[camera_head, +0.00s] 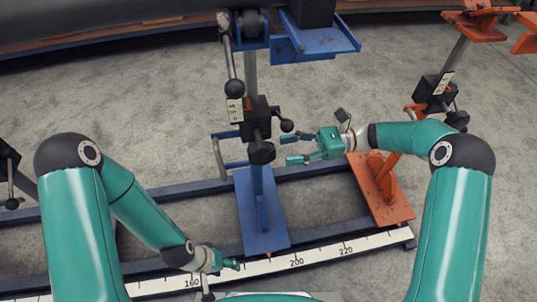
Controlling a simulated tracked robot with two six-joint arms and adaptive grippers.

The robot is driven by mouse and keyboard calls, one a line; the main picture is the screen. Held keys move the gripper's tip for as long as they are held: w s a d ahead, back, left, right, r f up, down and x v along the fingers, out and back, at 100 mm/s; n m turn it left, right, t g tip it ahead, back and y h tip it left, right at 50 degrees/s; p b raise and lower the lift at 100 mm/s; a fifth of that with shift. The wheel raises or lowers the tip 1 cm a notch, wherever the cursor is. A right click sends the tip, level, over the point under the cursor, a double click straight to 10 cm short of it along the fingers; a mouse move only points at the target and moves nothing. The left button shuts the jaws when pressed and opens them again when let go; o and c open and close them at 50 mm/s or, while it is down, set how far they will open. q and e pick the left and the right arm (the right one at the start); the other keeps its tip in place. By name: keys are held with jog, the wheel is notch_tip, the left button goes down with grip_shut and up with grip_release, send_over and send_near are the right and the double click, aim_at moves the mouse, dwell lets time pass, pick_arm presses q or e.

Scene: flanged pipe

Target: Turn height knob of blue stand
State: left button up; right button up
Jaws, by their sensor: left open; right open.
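The blue stand (263,210) rises from a blue base plate on the rails near the middle of the camera_head view. Its black clamp block with dark round knobs (261,152) sits partway up the post. I cannot tell which knob sets the height. My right gripper (288,149) is open and empty just right of the knobs, its fingers pointing left toward them; I cannot tell whether they touch. My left gripper (238,265) is low, left of the base plate's front edge and near the ruler, open and apart from the knobs.
A ruler strip (322,255) runs along the front rail. An orange stand (380,190) stands to the right, close to my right forearm. A large dark pipe (110,12) crosses the top left.

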aim_at(262, 153)
jog(key=a, duration=0.3)
jog(key=s+a+b, duration=0.1)
jog(key=a, duration=0.3)
jog(key=shift+s+a, duration=0.15)
jog(key=shift+s, duration=0.05)
jog(key=shift+c, duration=0.3)
grip_shut()
jog(key=shift+r, duration=0.2)
jog(key=h+p, duration=0.1)
jog(key=p, duration=0.2)
jog(key=h+p, duration=0.2)
jog(key=p, duration=0.2)
jog(key=shift+r+t, duration=0.3)
jog(key=shift+r, duration=0.05)
jog(key=shift+w+f+h, duration=0.1)
jog(key=shift+h, duration=0.3)
jog(key=shift+f, duration=0.25)
